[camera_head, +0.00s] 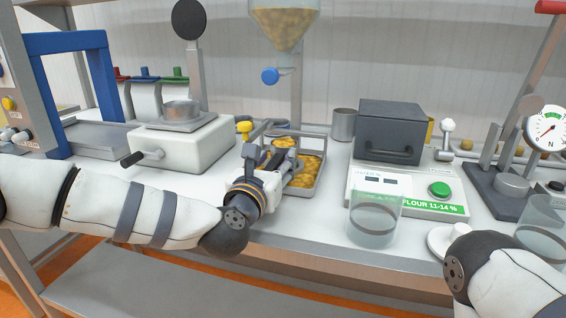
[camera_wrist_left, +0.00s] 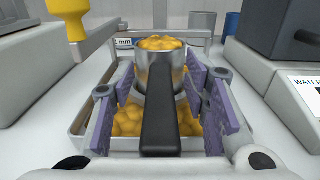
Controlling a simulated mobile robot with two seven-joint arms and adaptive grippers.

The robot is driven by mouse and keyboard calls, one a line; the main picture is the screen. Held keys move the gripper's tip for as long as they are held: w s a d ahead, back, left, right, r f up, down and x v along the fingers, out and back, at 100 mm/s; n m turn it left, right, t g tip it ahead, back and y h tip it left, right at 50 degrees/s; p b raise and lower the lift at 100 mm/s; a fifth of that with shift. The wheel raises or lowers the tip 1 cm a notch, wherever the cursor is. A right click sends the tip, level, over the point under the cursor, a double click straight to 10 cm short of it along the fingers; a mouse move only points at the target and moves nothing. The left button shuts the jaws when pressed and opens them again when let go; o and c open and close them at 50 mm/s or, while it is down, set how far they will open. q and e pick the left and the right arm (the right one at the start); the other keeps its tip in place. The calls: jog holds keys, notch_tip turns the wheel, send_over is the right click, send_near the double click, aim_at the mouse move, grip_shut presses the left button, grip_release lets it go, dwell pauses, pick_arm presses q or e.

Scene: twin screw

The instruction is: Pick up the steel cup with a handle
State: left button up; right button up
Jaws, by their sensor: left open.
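The steel cup (camera_wrist_left: 155,72) is heaped with yellow lumps. Its black handle (camera_wrist_left: 161,118) points toward my left wrist camera. In the head view the cup (camera_head: 285,146) shows small, just beyond my left gripper (camera_head: 271,153). The cup is in or over a metal tray (camera_head: 319,176) of the same yellow lumps; the exact contact is hidden. In the wrist view my left gripper (camera_wrist_left: 160,98) is open, with a purple-padded finger on each side of the handle and gaps between. My right arm shows at the lower right, but its gripper is out of view.
A white device with a crank (camera_head: 185,140) stands left of the tray. A grey-topped analyser (camera_head: 405,185) and a clear beaker (camera_head: 374,220) stand to the right. A hopper (camera_head: 284,28) hangs above. A yellow knob (camera_wrist_left: 68,18) is close by on the left.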

pick_arm(q)
jog(key=shift+r, duration=0.1)
grip_shut()
